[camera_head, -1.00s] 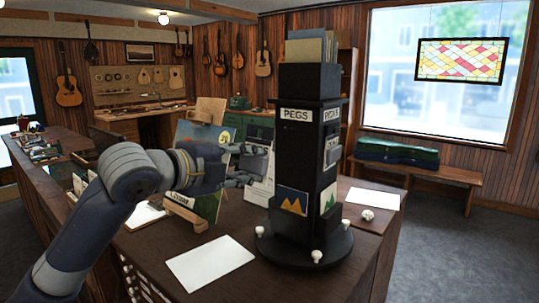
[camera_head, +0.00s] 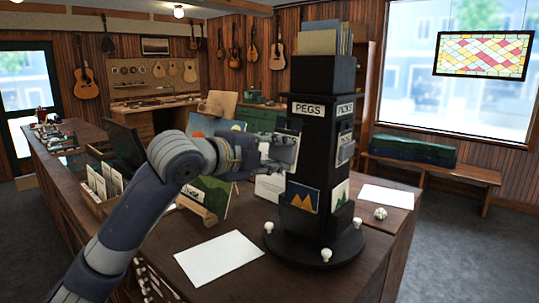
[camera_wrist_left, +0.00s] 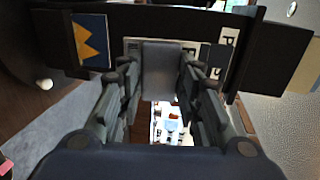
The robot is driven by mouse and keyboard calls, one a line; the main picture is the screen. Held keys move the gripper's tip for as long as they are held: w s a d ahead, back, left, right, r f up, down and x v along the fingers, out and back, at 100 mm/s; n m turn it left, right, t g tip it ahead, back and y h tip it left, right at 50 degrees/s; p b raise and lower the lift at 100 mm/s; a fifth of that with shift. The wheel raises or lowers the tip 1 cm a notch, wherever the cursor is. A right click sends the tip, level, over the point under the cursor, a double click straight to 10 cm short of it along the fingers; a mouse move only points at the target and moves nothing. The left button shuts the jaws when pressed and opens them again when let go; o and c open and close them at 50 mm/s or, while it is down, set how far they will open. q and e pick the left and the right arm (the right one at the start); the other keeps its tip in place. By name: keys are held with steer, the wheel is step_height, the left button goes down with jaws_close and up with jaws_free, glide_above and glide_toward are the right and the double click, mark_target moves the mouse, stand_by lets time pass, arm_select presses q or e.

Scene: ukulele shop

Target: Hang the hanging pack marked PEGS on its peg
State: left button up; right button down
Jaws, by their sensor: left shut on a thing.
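The black display tower (camera_head: 313,155) stands upright on a round base on the counter, with a PEGS sign (camera_head: 308,109) near its top. My left gripper (camera_head: 278,152) is at the tower's left side, below that sign. It is shut on a small grey pack (camera_head: 287,150), partly covered by the fingers. In the left wrist view the gripper (camera_wrist_left: 160,88) holds a plain grey piece (camera_wrist_left: 161,68) in front of the tower's face. I cannot read a mark on the pack, and the peg is hidden. My right gripper is not in view.
A blue-and-orange mountain card (camera_head: 304,197) sits low on the tower. White knobs (camera_head: 326,254) stand out around its base. A white sheet (camera_head: 219,257) lies in front. A painting on a small easel (camera_head: 197,206) stands behind my arm. Another sheet (camera_head: 387,196) lies right of the tower.

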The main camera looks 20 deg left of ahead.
arm_select(q)
steer(key=shift+w+d, duration=0.1)
steer(key=shift+w, duration=0.15)
steer(key=shift+w+d+f, duration=0.1)
steer(key=shift+w+d, duration=0.1)
steer(key=shift+w, duration=0.35)
steer(key=shift+r+x, duration=0.25)
steer(key=shift+x, duration=0.95)
steer(key=shift+f+p+x, duration=0.25)
steer(key=shift+p+x, duration=0.5)
steer(key=shift+x, duration=0.4)
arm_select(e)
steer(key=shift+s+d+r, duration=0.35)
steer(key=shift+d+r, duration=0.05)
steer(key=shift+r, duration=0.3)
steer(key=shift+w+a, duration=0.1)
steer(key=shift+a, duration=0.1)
arm_select(q)
steer(key=o, duration=1)
